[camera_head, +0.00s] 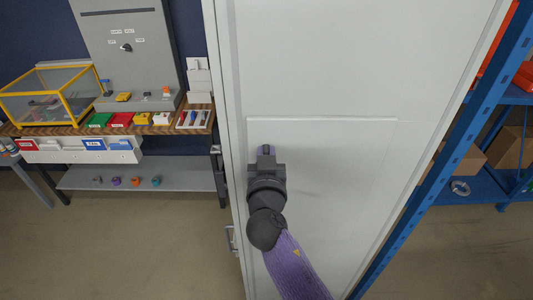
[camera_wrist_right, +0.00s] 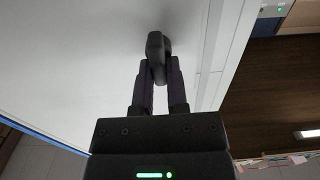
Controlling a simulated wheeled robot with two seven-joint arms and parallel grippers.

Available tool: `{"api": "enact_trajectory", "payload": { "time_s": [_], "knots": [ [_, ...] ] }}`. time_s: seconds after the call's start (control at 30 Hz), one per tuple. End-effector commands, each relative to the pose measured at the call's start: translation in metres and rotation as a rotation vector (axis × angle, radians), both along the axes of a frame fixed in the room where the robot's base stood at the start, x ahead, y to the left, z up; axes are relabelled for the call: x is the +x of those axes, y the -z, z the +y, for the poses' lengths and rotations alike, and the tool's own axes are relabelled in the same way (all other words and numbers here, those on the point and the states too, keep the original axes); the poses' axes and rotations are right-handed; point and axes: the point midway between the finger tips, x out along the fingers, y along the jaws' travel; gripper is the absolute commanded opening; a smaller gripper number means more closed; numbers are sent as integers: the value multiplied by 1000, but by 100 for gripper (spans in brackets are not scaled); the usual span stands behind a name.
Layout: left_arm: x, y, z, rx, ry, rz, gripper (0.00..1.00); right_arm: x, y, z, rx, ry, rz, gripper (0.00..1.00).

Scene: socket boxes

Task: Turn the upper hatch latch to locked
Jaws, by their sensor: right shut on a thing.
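A tall white door (camera_head: 320,60) stands in front of me, with a rectangular outlined panel (camera_head: 340,190) in its lower part. My right gripper (camera_head: 265,156) is at the left side of this panel. In the right wrist view, the fingers of this gripper (camera_wrist_right: 157,75) are shut on a dark, rounded latch handle (camera_wrist_right: 156,44) that stands out from the white surface. The handle looks roughly in line with the fingers. In the head view the gripper hides most of it, and I cannot read a locked mark. My left gripper is not in view.
A workbench (camera_head: 160,130) at the left bears a yellow-framed clear box (camera_head: 45,95), small coloured bins and a grey board (camera_head: 125,45) with a dark knob. A blue shelf rack (camera_head: 440,150) with cardboard boxes stands close at the right. Floor shows between bench and door.

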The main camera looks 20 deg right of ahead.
Motion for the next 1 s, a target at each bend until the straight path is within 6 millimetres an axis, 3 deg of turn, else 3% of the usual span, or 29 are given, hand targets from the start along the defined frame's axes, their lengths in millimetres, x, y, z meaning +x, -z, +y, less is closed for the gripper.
{"api": "enact_trajectory", "payload": {
  "time_s": [0.57, 1.0],
  "knots": [
    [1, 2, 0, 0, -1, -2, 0, 0, 0, 1, -76, 1, 22, 0],
    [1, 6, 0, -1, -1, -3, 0, 2, 1, 4, -439, 1, 126, 0]
  ]
}}
